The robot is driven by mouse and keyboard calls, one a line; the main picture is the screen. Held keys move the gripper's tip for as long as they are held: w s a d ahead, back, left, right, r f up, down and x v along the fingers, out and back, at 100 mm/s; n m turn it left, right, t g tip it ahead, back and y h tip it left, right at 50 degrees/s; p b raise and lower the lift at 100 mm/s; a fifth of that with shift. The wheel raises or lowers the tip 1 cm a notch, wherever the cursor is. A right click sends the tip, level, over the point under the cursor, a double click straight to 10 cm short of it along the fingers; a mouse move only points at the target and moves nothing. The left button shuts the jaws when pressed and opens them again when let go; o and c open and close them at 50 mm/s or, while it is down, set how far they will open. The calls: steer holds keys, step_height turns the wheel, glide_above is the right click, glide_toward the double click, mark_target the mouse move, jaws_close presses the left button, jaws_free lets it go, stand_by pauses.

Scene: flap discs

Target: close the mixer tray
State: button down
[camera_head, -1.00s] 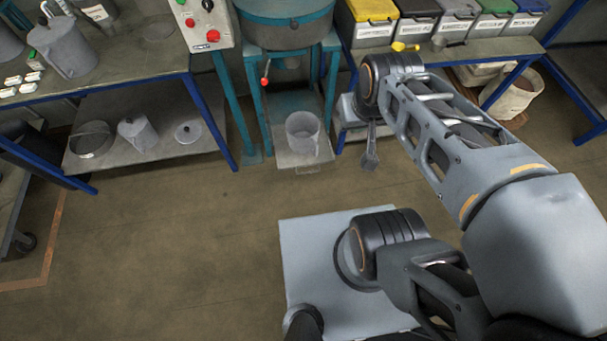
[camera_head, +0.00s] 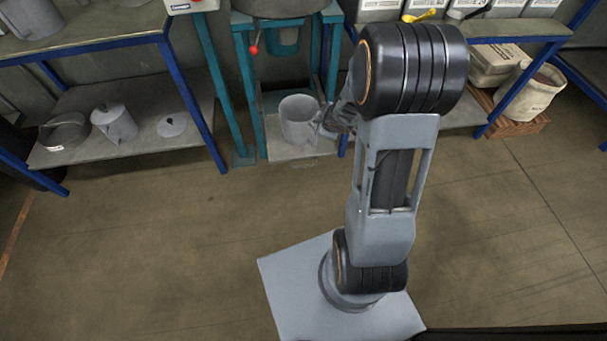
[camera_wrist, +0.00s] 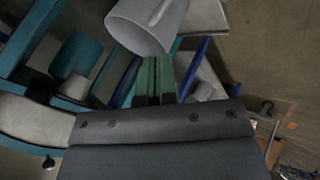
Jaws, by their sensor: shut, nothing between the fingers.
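The mixer tray (camera_head: 290,153) is a pale grey plate low at the front of the teal mixer stand (camera_head: 246,90). It sticks out from between the stand's legs. A grey jug (camera_head: 298,118) stands upright on it, and the jug also shows close up in the wrist view (camera_wrist: 150,22). My gripper (camera_head: 326,126) is at the jug's right side, partly hidden by my arm. In the wrist view my green fingers (camera_wrist: 156,62) are together and empty, with their tips at the jug's lower edge. I cannot tell whether they touch it.
A blue-framed bench (camera_head: 100,35) on the left holds pots on its lower shelf (camera_head: 140,140). A blue-framed rack with bins (camera_head: 380,10) stands at the right, with a sack (camera_head: 535,88) beneath it. The floor (camera_head: 150,240) in front is clear.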

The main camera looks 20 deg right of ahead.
steer(key=w+a+f+n+y+b, duration=0.1)
steer(key=f+b, duration=0.4)
steer(key=f, duration=0.6)
steer(key=w+a+f+n+y+b, duration=0.2)
steer(key=w+a+f+b, duration=0.1)
steer(key=f, duration=0.8)
steer(key=shift+a+n+g+y+b, duration=0.3)
steer(key=shift+a+g+y+b, duration=0.15)
steer(key=shift+b, duration=0.6)
steer(key=shift+w, duration=0.15)
